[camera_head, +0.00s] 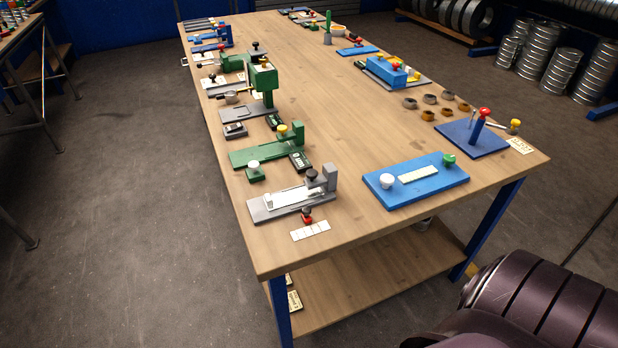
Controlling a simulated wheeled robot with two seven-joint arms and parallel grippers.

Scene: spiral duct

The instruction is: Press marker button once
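A long wooden table (340,150) carries several small stations with coloured knobs; I cannot tell which one is the marker button. At the near right, a blue plate (438,188) has a white knob (387,181) and a green knob (448,160). At the near left, a grey fixture (263,210) has a black knob (312,176), with a small red-topped piece (307,215) in front. Behind it, a green fixture (268,152) has a yellow knob (283,130) and a white knob (253,165). Neither gripper is in view.
A blue stand with a red knob (485,113) is near the right corner, with several small rings (428,115) beside it. Stacked metal coils (560,70) stand at the back right. The table's centre and the floor on the left (110,230) are clear.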

